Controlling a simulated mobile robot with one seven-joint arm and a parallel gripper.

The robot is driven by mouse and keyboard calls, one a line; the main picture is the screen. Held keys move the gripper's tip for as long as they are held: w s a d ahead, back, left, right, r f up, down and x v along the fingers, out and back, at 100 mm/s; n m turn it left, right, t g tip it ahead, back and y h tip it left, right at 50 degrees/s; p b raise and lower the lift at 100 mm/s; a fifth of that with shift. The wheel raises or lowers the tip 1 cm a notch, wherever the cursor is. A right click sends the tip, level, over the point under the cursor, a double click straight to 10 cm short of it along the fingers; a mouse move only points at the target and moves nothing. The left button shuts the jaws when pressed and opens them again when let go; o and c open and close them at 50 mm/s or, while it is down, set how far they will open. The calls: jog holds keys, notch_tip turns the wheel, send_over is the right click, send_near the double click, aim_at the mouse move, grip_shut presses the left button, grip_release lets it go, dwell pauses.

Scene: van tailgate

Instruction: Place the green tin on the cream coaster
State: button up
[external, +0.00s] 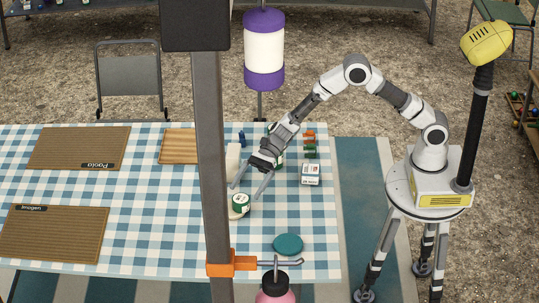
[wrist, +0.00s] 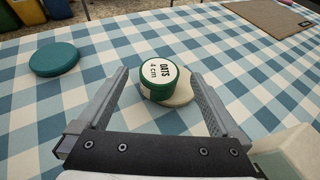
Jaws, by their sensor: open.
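The green tin (external: 241,203), with a white "OATS" label on top, stands upright. In the wrist view the tin (wrist: 157,82) appears to rest on the cream coaster (wrist: 182,99), off-centre, with the coaster showing on its right and near sides. A little of the coaster (external: 233,214) also shows in the external view, left of the tin. My gripper (external: 245,193) is open and empty, just above and behind the tin. In the wrist view my gripper (wrist: 160,74) has a finger on each side of the tin, with gaps between.
A teal disc (external: 288,243) lies near the table's front edge. A white carton (external: 310,174) and small coloured items stand behind right. A pale block (external: 233,160) is behind the tin. A grey post (external: 211,170) crosses the external view. The checked cloth in front of the tin is clear.

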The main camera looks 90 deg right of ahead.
jog(key=v, duration=0.4)
jog(key=shift+d+r, duration=0.1)
jog(key=s+r+n+g+h, duration=0.4)
jog(key=s+r+n, duration=0.95)
jog(key=s, duration=0.55)
jog(key=s+d+r+n+t+h, duration=0.1)
jog(key=s+d+n+h, duration=0.2)
jog(key=s, duration=0.7)
jog(key=s+d+r+n+t+h, duration=0.1)
jog(key=s+d+n+h, duration=0.3)
jog(key=s+d+n, duration=0.4)
jog(key=shift+s+d+r+h, duration=0.3)
jog(key=shift+s+d+r, duration=0.5)
jog(key=shift+s+d, duration=0.3)
jog(key=shift+p, duration=0.3)
notch_tip(320, 180, up, 18)
jog(key=p, duration=1.8)
jog(key=shift+r, duration=0.15)
